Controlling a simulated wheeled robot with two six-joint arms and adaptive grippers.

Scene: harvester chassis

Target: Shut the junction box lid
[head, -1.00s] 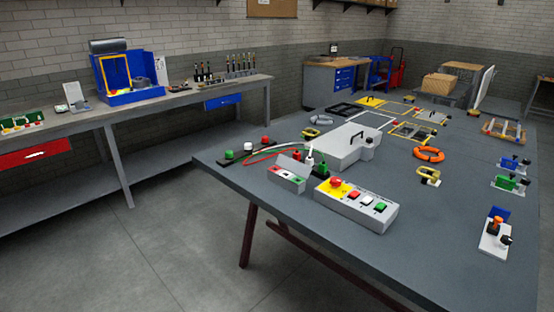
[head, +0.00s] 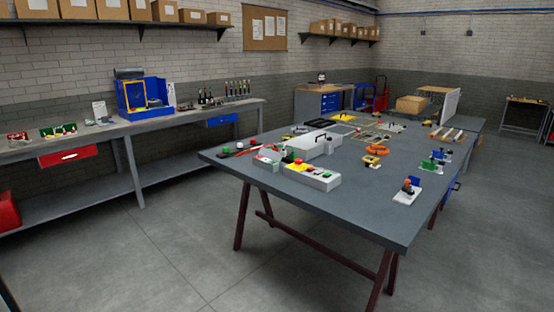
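On the grey table (head: 350,196), a small pale box (head: 265,163) near the left end shows a raised, tilted flap at its back and coloured spots on its front part. Behind it to the right is a larger light grey box (head: 322,147) with a black handle on its closed top. The frames do not make clear which of these is the junction box. Neither of my grippers is in view.
An orange ring (head: 377,151) and several small fixtures lie to the right. A wall bench (head: 180,122) runs along the left. The floor (head: 190,235) in front is clear.

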